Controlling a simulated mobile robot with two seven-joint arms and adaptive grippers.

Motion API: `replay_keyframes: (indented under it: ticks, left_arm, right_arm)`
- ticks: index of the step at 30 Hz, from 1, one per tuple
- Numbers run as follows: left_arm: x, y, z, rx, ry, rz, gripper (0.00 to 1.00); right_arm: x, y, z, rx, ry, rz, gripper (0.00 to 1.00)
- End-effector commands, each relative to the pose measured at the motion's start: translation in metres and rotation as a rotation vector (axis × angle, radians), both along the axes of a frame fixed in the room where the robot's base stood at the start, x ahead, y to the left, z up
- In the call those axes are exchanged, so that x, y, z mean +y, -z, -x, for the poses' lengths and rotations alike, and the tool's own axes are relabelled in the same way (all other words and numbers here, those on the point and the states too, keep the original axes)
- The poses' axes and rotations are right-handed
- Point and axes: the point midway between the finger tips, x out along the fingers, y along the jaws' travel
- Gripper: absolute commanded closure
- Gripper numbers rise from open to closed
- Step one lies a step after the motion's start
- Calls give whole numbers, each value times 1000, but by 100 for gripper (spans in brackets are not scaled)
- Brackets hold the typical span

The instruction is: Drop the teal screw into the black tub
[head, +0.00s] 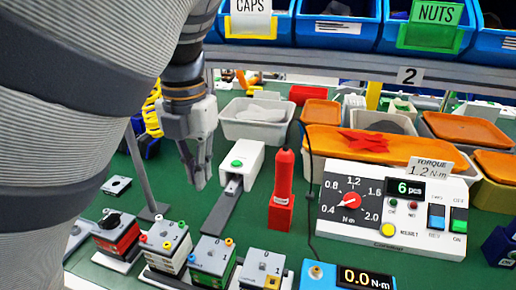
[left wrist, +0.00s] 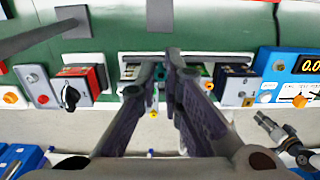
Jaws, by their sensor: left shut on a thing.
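My left gripper (head: 203,183) hangs above the green bench, left of the white box with a green button. It also shows in the left wrist view (left wrist: 172,58), with both dark fingers close together. No tub that I can clearly tell as the black one shows.
A white box with a green button (head: 240,163) and a red upright tool (head: 283,193) stand right of the gripper. A torque panel (head: 392,211) stands further right. Switch modules (head: 163,243) line the front. Trays and lidded bins (head: 255,121) fill the back, below blue bins (head: 340,25).

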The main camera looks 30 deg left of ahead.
Motion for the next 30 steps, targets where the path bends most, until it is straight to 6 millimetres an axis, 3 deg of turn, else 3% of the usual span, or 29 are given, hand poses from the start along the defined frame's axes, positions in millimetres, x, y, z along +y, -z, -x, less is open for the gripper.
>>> replay_keyframes:
  ticks: [9,24,30]
  left_arm:
    - [0,0,0,2,0,0,100]
    - [0,-28,0,2,0,0,100]
    - [0,-29,0,3,0,-1,100]
  right_arm:
    - [0,0,1,2,0,0,60]
    - [0,-4,-4,-17,0,0,60]
    - [0,-4,-4,-17,0,0,60]
